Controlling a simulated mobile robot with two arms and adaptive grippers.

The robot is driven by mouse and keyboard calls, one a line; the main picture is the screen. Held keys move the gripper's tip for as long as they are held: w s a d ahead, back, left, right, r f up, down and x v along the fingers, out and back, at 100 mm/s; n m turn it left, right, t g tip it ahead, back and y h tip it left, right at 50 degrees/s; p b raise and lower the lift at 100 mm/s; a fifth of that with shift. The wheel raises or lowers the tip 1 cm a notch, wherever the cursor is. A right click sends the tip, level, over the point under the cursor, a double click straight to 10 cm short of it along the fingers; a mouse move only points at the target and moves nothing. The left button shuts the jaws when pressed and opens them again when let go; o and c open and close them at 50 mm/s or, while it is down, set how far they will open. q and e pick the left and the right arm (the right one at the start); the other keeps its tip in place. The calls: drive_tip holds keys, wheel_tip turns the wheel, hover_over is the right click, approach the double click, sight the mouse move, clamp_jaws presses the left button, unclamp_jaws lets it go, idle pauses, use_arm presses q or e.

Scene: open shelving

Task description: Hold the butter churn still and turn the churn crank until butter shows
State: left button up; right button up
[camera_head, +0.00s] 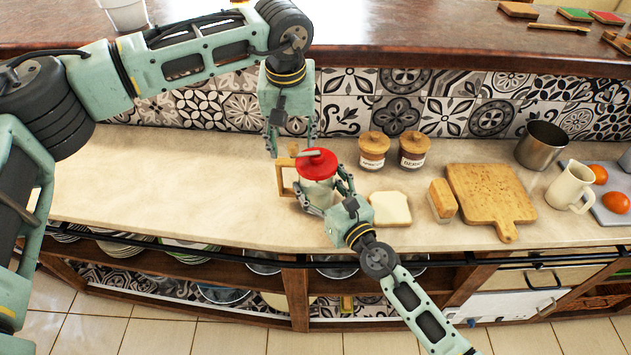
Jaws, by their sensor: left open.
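The butter churn (318,190) stands upright on the counter, with a pale body and a red lid. A wooden side handle (284,177) is on its left. The churn crank (308,154) lies across the top of the lid, with a small wooden knob (293,149) at its left end. My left gripper (291,143) comes down from above and is open, its fingers on either side of the knob. My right gripper (324,194) reaches in from the front right and is shut on the churn's body, partly hiding it. No butter is visible.
A bread slice (391,209) lies right of the churn, near my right gripper. Two lidded jars (373,150) (413,149) stand behind. The counter's left is clear.

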sight(293, 145)
use_arm(q)
drive_tip(key=shift+f, duration=1.5)
